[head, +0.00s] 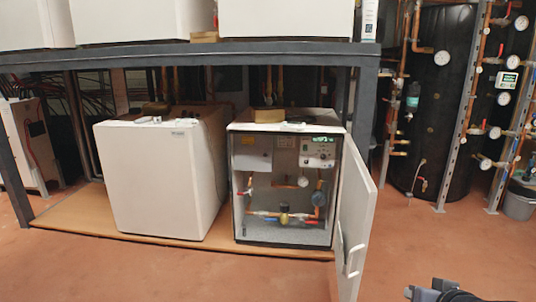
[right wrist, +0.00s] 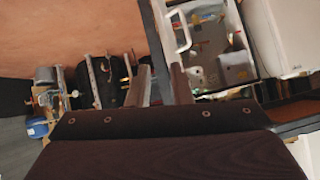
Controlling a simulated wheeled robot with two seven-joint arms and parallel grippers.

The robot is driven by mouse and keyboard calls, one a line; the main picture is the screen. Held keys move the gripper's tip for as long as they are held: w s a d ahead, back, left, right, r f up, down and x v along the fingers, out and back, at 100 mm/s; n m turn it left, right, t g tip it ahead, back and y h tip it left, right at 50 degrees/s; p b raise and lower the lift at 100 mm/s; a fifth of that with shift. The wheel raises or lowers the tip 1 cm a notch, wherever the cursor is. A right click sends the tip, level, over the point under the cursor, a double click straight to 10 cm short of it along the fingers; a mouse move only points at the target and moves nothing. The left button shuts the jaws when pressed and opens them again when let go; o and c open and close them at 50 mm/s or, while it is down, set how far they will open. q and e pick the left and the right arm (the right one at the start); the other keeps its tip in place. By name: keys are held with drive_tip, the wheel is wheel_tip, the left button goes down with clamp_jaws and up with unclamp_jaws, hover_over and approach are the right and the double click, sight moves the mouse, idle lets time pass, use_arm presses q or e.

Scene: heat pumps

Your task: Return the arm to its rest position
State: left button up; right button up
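My right gripper (head: 440,292) shows at the bottom right edge of the head view, in front of and to the right of the open cabinet door (head: 357,210). In the right wrist view its two fingers (right wrist: 160,85) stand apart with nothing held between them. The door's white handle (right wrist: 180,32) shows beyond the fingers, apart from them. The door is swung wide open on the right heat pump (head: 285,232), baring its pipes, gauge and control panel (head: 318,152). My left gripper is not in view.
A closed white heat pump (head: 155,185) stands at left on the same wooden board (head: 75,215), under a dark metal shelf frame (head: 190,53). A black tank (head: 430,110) with pipes and gauges stands at right. The reddish floor (head: 200,280) in front is clear.

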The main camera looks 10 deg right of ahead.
drive_tip(key=s+a+f+n+g+y, duration=0.1)
drive_tip(key=s+a+f+g+y, duration=0.15)
drive_tip(key=s+a, duration=0.55)
drive_tip(key=s+a+f+n+g+y, duration=0.2)
drive_tip(key=s+a+f+y, duration=0.1)
drive_tip(key=s+a, duration=0.45)
wheel_tip(320, 180, up, 35)
drive_tip(key=p, duration=3.4)
drive_tip(key=shift+w+d+p, duration=0.2)
drive_tip(key=shift+d+p, duration=0.05)
drive_tip(key=shift+p, duration=0.1)
drive_tip(key=shift+d, duration=0.1)
